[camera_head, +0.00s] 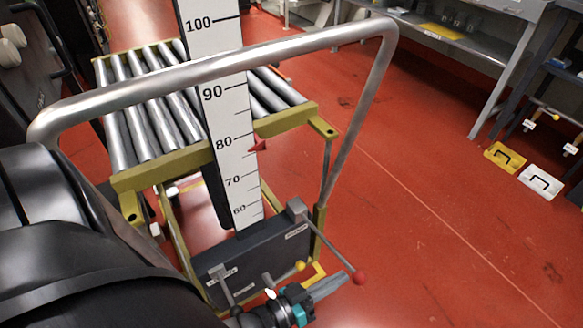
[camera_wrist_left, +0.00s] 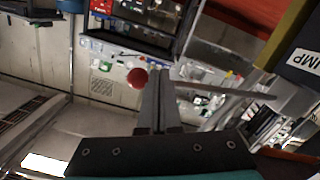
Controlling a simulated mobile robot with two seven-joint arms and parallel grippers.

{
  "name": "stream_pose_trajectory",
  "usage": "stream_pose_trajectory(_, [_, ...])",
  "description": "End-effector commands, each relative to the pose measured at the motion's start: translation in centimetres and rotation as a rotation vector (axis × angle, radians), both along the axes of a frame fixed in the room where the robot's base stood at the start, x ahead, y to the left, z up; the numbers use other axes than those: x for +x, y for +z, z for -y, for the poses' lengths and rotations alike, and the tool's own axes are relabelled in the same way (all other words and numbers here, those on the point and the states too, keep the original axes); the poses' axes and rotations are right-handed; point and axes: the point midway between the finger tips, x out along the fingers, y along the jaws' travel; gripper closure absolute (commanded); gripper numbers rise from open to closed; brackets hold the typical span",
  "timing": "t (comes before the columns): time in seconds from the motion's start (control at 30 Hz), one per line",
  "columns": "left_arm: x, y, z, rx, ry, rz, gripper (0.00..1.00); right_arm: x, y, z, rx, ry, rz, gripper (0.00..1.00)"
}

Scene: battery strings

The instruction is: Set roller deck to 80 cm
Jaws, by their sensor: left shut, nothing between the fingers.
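The roller deck (camera_head: 160,172) is a yellow frame with steel rollers on a lift cart. A white height scale (camera_head: 232,165) stands before it. The red pointer (camera_head: 258,146) is by the 80 mark, seemingly slightly below its line. A lever with a red knob (camera_head: 359,278) leaves the cart's grey box (camera_head: 255,255). My left gripper (camera_head: 340,280) is shut and empty beside that knob. In the left wrist view, the red knob (camera_wrist_left: 137,77) shows just left of the shut fingertips, with the rod passing behind them; contact is unclear. My right gripper is out of view.
A steel push handle (camera_head: 230,65) arches over the cart. A shorter lever with a yellow knob (camera_head: 299,266) is left of my gripper. A grey bench (camera_head: 440,40) stands at the back right.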

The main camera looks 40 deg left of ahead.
Motion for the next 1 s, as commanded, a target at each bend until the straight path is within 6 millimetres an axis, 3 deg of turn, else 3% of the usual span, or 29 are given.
stream_pose_trajectory(0.1, [0.4,1.1,-0.1,-0.002,0.001,0.006,1.0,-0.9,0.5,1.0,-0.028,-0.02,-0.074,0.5])
stream_pose_trajectory(0.4, [-5.4,1.5,-2.4,-0.002,0.001,0.006,1.0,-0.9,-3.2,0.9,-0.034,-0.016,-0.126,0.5])
stream_pose_trajectory(0.6, [-8.0,1.6,-3.5,-0.003,0.001,0.009,1.0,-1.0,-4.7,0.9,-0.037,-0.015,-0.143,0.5])
stream_pose_trajectory(1.0, [-8.8,1.7,-3.8,-0.004,0.001,0.012,1.0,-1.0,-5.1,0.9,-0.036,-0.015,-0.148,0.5])
